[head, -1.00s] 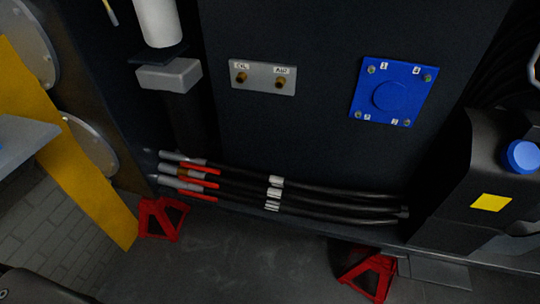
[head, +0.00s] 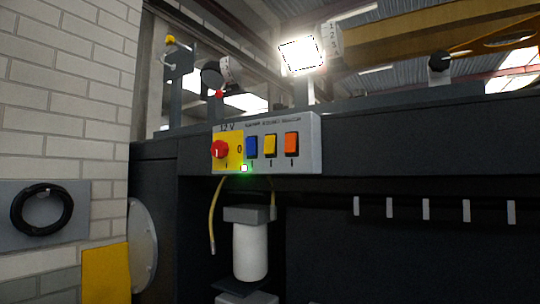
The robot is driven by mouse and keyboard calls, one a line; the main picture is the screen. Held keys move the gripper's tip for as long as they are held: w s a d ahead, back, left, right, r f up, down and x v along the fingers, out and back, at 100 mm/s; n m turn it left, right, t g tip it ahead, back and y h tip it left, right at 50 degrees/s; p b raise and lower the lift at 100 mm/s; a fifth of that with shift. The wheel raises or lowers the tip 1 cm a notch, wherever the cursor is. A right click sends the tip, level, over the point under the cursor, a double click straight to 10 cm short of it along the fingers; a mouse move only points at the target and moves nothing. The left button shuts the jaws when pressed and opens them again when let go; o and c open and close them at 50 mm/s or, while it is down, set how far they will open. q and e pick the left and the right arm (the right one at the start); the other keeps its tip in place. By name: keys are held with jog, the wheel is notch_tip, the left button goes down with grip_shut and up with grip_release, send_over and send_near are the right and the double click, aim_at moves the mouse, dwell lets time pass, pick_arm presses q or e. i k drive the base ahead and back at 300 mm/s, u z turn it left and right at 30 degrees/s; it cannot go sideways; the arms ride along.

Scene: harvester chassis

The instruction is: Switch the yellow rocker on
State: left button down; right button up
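The yellow rocker (head: 270,146) is on a grey switch panel (head: 311,150) on the dark chassis, near the middle of the head view. It sits between a blue rocker (head: 252,147) on its left and an orange rocker (head: 292,144) on its right. I cannot tell its on or off position from here. A red rotary knob (head: 219,150) is on a yellow plate at the panel's left, with a lit green light (head: 244,168) below it. Neither of my grippers is in view.
A white cylinder (head: 250,252) hangs below the panel, with a yellow hose (head: 214,215) to its left. A bright work lamp (head: 302,55) stands above. The space before the panel looks clear.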

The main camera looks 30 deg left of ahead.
aim_at(269, 146)
jog(key=k, duration=1.35)
jog(key=z, duration=0.65)
jog(key=i, duration=1.15)
jog(key=u, duration=0.6)
